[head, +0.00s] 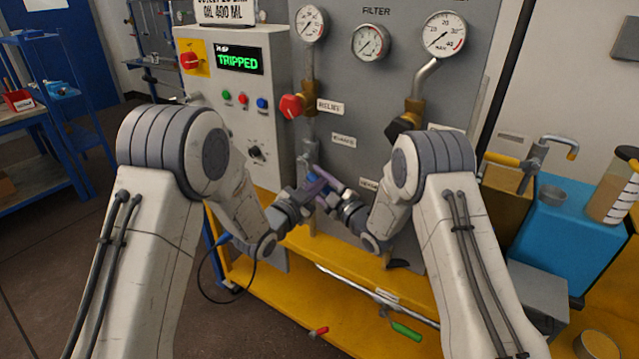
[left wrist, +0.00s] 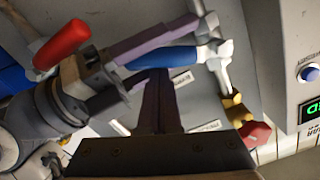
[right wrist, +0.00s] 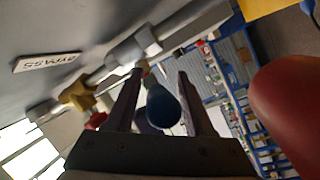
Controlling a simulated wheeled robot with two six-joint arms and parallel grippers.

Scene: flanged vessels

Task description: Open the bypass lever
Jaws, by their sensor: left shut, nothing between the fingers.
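The bypass lever has a blue handle (left wrist: 180,57) on a grey fitting and pipe, in the left wrist view. In the right wrist view the handle (right wrist: 162,105) points towards the camera, between the two fingers of my right gripper (right wrist: 160,100). That gripper is open around it, with a gap on the right side. My left gripper (left wrist: 158,105) is shut and empty, beside the lever and the right gripper's fingers. In the head view my left gripper (head: 308,193) and right gripper (head: 330,190) meet close together at the panel, largely hiding the lever.
A BYPASS label (right wrist: 47,62) is on the panel. A red handle (left wrist: 62,45) is close to the right gripper. The red relief knob (head: 291,106) and gauges are above. The control box display (head: 239,59) reads TRIPPED. A yellow ledge (head: 345,255) runs below.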

